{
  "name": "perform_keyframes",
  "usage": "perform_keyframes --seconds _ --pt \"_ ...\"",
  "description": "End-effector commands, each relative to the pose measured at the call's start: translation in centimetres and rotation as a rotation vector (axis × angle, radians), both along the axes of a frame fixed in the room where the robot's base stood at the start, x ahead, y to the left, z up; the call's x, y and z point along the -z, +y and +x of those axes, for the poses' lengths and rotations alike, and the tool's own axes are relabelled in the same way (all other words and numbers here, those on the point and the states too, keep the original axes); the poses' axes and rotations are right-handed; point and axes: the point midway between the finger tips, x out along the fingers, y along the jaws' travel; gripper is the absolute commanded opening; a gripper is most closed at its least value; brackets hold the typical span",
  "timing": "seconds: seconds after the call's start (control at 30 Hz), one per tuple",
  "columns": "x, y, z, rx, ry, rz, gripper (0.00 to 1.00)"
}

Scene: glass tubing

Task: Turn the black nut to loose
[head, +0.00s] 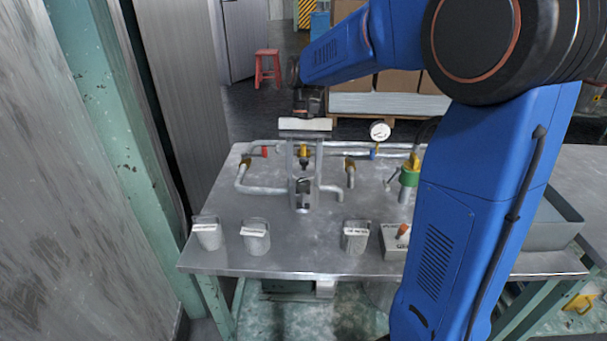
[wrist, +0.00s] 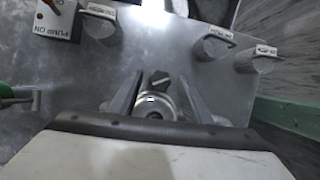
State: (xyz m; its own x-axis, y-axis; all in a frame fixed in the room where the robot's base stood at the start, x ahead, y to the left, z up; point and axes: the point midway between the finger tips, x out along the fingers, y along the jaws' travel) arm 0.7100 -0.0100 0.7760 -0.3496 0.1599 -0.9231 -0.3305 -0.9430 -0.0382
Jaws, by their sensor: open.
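The black nut (wrist: 159,79) shows in the wrist view as a dark faceted piece with a pale line on it. It lies beside a silver round fitting (wrist: 153,103). In the head view a dark piece (head: 303,185), apparently the nut, stands low at the table's middle. My gripper (wrist: 160,83) is over it, pointing down, with its pale body (head: 305,125) above the pipes. The two grey fingers are apart, one on each side of the fitting and nut. I cannot tell whether they touch the nut. Its underside is hidden.
Silver pipes (head: 262,190) with red and yellow fittings run across the metal table (head: 290,262). A gauge (head: 380,131) and green valve (head: 409,177) stand right. Labelled grey cups (head: 255,237) and a pump switch box (head: 393,243) line the front.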

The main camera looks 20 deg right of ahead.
Motion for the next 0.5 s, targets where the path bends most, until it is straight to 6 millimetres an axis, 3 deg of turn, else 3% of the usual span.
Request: perform_keyframes --seconds 0.1,0.3,0.5 --pt "-0.02 0.0 0.01 0.0 0.0 0.0 0.45" --pt "-0.04 -0.01 0.01 0.0 0.0 0.0 0.04" --pt "-0.05 0.06 0.05 -0.032 -0.001 0.0 0.03"
